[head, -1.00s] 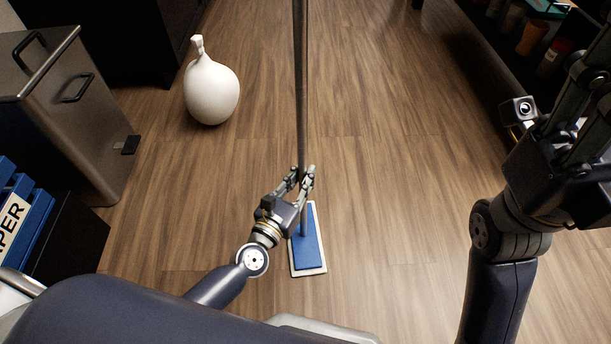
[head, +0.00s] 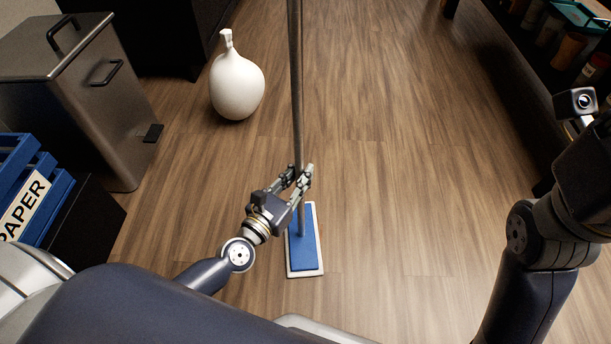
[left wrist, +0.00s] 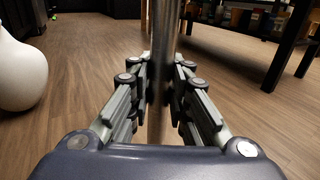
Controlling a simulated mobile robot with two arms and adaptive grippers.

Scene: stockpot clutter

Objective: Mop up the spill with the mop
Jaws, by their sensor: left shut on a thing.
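The mop has a long grey metal pole (head: 296,90) and a flat blue head (head: 303,253) with a white pad edge, lying on the floor. My left gripper (head: 300,176) is shut on the pole a little above the head, and the pole stands nearly upright. In the left wrist view the fingers (left wrist: 161,85) close around the pole (left wrist: 163,40) from both sides. My right arm shows at the right edge, its gripper fingers out of view. No spill is visible on the floor that shows.
A white vase (head: 237,85) stands on the floor left of the pole. A metal pedal bin (head: 85,100) and a blue crate marked PAPER (head: 38,185) are at the left. A dark shelf with jars (head: 569,50) is at the upper right. The wooden floor between is clear.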

